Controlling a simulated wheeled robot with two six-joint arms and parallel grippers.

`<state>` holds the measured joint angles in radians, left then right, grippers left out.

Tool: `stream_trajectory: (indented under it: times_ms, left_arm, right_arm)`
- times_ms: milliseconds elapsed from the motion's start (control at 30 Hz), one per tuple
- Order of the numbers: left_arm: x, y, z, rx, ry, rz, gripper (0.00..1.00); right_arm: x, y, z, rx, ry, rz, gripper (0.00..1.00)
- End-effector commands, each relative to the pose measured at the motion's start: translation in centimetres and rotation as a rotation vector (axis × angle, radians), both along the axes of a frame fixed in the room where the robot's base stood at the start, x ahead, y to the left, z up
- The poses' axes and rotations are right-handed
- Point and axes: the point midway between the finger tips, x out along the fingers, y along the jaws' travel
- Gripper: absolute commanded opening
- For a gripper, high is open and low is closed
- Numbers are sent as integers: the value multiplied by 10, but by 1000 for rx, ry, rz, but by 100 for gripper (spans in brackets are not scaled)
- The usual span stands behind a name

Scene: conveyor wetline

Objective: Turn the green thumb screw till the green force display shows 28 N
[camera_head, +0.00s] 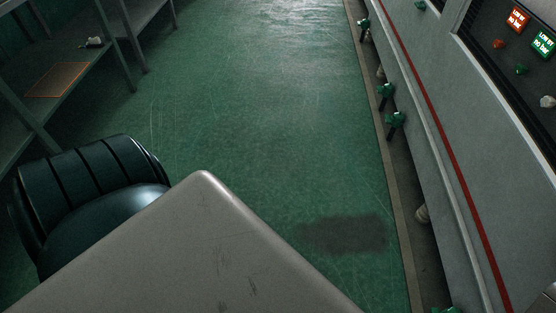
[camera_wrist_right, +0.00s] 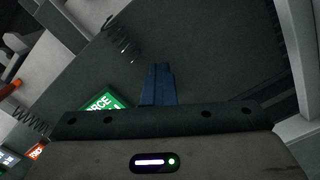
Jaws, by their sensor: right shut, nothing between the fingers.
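The green force display (camera_head: 543,43) is lit on the dark panel at the upper right of the head view. Its small text seems to begin "LOW BY"; I cannot read the number. A small green knob (camera_head: 521,69), apparently the green thumb screw, sits below and left of it. In the right wrist view, my right gripper's blue fingers (camera_wrist_right: 158,84) are shut and empty over a dark surface. A green plate lettered "FORCE" (camera_wrist_right: 101,103) shows partly behind the gripper body. I cannot make out the green screw there. My left gripper is not in view.
A red display (camera_head: 517,18) and an orange-red knob (camera_head: 499,43) sit beside the green pair. A pale knob (camera_head: 547,101) is lower on the panel. Coil springs (camera_wrist_right: 122,47) show near my fingers. A dark chair (camera_head: 90,195) stands left; the green floor (camera_head: 260,120) is clear.

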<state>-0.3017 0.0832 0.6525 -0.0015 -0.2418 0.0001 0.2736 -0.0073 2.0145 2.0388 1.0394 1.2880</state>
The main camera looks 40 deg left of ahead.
Motion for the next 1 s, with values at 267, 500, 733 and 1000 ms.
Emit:
stream_trajectory:
  times_ms: [267,500,733,1000]
  left_arm:
    - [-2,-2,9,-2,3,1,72]
    - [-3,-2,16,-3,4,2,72]
    - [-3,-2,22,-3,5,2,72]
    - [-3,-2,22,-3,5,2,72]
  right_arm:
    - [5,7,-21,4,80,15,0]
    - [5,7,-20,-24,114,13,0]
    - [6,7,-19,-50,144,12,0]
    - [6,7,-20,-55,151,12,0]
